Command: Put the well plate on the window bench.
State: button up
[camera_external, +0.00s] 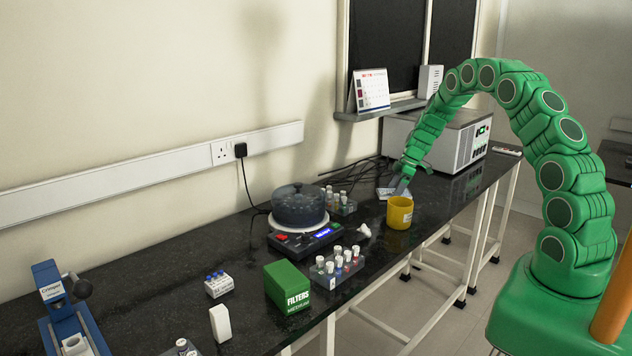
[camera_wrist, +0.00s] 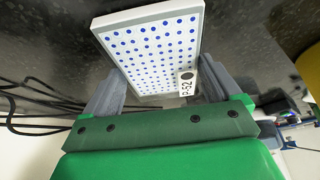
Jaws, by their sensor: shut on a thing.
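The well plate (camera_wrist: 150,45) is white with rows of blue wells and a label reading P-52. In the wrist view it sits between the two grey fingers of my gripper (camera_wrist: 158,82), which is shut on it. In the external view my gripper (camera_external: 399,187) points down at the far part of a long black speckled bench (camera_external: 255,236), and the plate (camera_external: 385,193) shows small and pale beside the fingers. The bench runs along the wall below a dark-paned window (camera_external: 392,38). I cannot tell whether the plate touches the bench top.
A yellow cup (camera_external: 399,213) stands close to my gripper. A grey instrument box (camera_external: 450,138) and loose black cables (camera_external: 350,172) lie behind it. A round dark-lidded device (camera_external: 298,205), vial racks (camera_external: 337,268) and a green filters box (camera_external: 287,287) stand nearer. Part of another dark table (camera_external: 617,160) shows at right.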

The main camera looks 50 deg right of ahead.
jog(key=shift+f, duration=0.1)
jog(key=o, duration=0.8)
jog(key=shift+v, duration=6.15)
